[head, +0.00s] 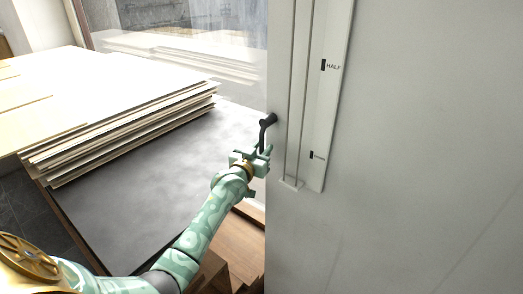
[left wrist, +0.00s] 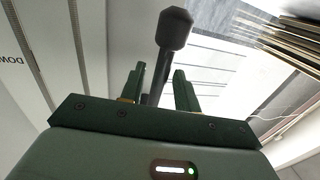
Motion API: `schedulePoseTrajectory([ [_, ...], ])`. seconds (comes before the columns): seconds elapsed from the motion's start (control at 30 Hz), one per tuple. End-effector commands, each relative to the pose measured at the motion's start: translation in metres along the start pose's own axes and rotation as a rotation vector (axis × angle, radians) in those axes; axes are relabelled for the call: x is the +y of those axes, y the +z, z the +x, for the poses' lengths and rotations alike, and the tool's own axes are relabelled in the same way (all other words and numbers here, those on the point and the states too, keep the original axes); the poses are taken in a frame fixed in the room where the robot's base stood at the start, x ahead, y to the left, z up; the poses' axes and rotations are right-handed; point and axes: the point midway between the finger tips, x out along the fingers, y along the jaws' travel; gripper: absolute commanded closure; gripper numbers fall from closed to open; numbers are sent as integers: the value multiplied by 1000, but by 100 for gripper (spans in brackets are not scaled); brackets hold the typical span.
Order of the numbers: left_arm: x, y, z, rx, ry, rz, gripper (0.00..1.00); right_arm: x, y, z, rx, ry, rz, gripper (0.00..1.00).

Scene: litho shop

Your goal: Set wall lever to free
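The wall lever (head: 264,130) is a dark handle with a rounded knob, at the left edge of the pale wall panel. In the left wrist view its knob (left wrist: 173,28) is at the top and its stem runs down between my fingers. My left gripper (head: 258,155) is at the lower part of the lever. In the left wrist view the gripper (left wrist: 159,84) has its fingers apart, one on each side of the stem, with gaps showing. A slotted strip with a HALF label (head: 333,66) and a lower, small label is right of the lever. No FREE label shows. My right gripper is out of view.
A large stack of sheets (head: 120,135) lies left of the lever on a dark grey surface (head: 125,215). Wooden boards (head: 232,240) are below, near my left forearm. The pale panel (head: 420,180) fills the right side and is bare there.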

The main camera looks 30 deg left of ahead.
Motion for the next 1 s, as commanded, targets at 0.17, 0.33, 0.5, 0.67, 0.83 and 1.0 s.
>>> schedulePoseTrajectory([
  [0.17, 0, 0, 2, 0, 0, 0, 68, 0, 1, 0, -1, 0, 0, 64],
  [0.33, 0, 0, 2, 0, 0, 0, 85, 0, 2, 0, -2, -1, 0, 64],
  [0.5, 0, 0, 2, 0, 0, 0, 100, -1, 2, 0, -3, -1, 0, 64],
  [0.67, -1, 0, 2, 2, 0, 9, 100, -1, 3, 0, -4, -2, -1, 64],
  [0.83, -4, 0, 3, 11, 1, 54, 100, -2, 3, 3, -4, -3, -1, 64],
  [1.0, -13, 0, 5, 31, 1, 153, 100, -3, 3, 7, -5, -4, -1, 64],
])
